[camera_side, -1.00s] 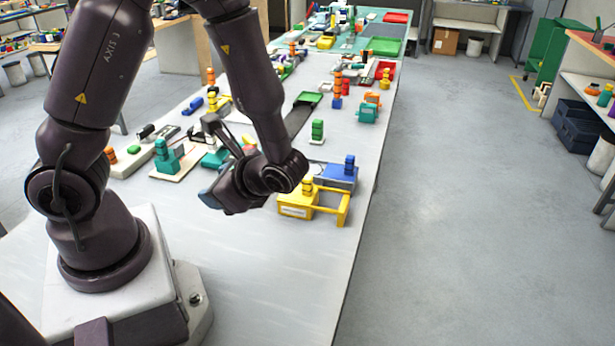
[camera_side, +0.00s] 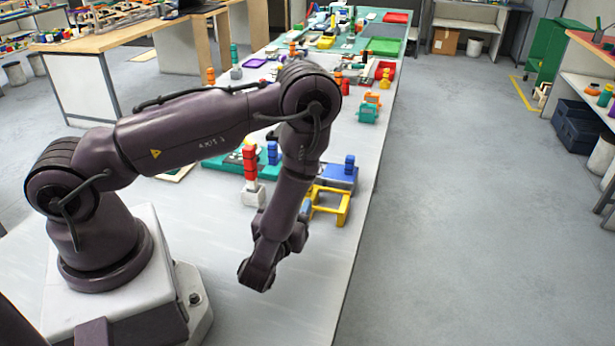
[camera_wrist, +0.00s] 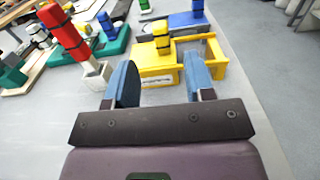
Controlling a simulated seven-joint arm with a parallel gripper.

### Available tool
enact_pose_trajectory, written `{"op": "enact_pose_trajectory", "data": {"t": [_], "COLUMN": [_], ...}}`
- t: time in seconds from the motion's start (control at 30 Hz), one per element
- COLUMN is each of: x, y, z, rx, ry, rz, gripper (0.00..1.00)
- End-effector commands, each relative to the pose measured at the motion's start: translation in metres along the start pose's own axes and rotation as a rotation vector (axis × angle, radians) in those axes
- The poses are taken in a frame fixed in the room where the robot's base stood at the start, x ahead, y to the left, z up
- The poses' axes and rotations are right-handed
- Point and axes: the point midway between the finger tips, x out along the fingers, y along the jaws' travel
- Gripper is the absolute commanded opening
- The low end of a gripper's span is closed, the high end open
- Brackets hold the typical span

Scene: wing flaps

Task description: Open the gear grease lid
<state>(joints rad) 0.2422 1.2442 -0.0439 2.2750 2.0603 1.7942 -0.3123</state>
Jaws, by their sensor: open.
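I cannot tell for certain which thing is the gear grease lid. A yellow box (camera_wrist: 156,72) with a pale label on its front lies ahead of my gripper in the wrist view. A yellow and black stacked knob (camera_wrist: 161,36) stands upright on it. A yellow frame (camera_wrist: 214,60) extends from its right side, and this frame also shows in the side view (camera_side: 341,212). My gripper (camera_wrist: 160,66) is open, its two blue fingers apart with nothing between them. The box seems to lie beyond the fingertips. In the side view my arm hides most of the box and the fingers.
Green parts (camera_wrist: 104,45) are farther left. The near table is clear.

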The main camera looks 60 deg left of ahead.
Motion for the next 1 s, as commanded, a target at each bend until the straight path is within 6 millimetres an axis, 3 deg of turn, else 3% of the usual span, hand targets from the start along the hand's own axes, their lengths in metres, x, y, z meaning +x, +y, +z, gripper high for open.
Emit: {"op": "enact_pose_trajectory", "data": {"t": [0.3, 0.5, 0.93, 1.0], "x": [0.068, 0.095, 0.104, 0.104], "y": [0.001, 0.001, 0.001, 0.001], "z": [0.001, 0.000, 0.000, 0.000], "rx": [-0.002, 0.000, 0.002, 0.002], "ry": [-0.003, 0.000, 0.001, 0.001], "rz": [0.007, 0.006, 0.004, 0.004], "gripper": [0.49, 0.49, 0.49, 0.33]}}
